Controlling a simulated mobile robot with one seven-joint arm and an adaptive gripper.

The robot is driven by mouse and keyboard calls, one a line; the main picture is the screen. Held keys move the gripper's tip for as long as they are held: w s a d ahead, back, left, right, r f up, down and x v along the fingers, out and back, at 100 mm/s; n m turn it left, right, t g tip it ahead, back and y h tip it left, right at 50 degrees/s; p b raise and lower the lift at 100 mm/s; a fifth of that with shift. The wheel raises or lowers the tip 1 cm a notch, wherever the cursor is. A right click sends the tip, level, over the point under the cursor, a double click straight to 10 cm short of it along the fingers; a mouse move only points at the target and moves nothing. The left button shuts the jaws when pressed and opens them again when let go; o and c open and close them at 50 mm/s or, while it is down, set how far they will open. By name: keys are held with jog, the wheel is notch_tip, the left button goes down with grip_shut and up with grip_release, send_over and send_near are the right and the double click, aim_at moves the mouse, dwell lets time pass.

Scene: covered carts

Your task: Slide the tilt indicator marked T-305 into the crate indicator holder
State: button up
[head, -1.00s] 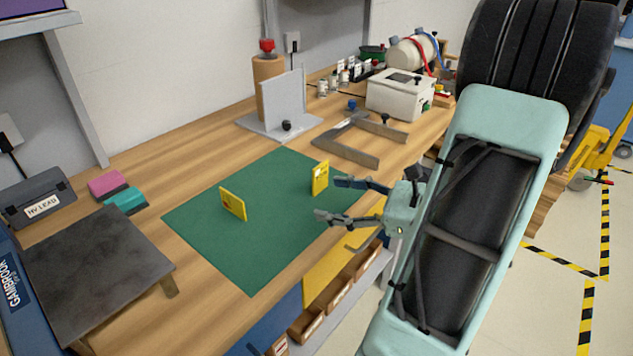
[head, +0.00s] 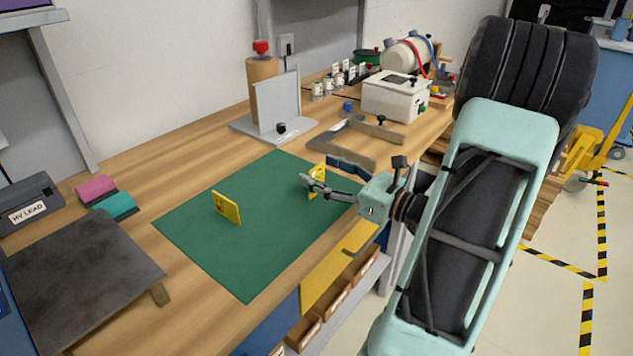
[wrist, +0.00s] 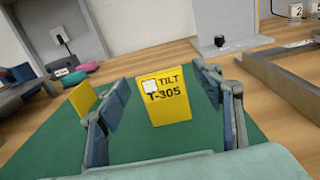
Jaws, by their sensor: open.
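The yellow tilt indicator marked T-305 (wrist: 166,97) stands upright on the green mat (head: 250,262). In the wrist view its marked face, with a white square, shows between my open fingers. My gripper (wrist: 161,92) is open, with one finger to each side of the indicator; I cannot tell whether either touches it. In the head view my gripper (head: 318,173) partly hides this indicator (head: 320,170). A second yellow indicator (head: 227,208) stands to the left on the mat, its marking unreadable; in the wrist view it (wrist: 83,98) shows beyond the left finger. I cannot make out the crate indicator holder.
A grey bracket frame (head: 345,150) lies behind the mat, near my gripper. A grey stand (head: 275,105), a white box (head: 394,97) and a dark slab (head: 80,265) are on the bench. The mat between the two indicators is clear.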

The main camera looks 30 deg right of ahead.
jog(key=shift+x, duration=0.95)
jog(key=c, duration=1)
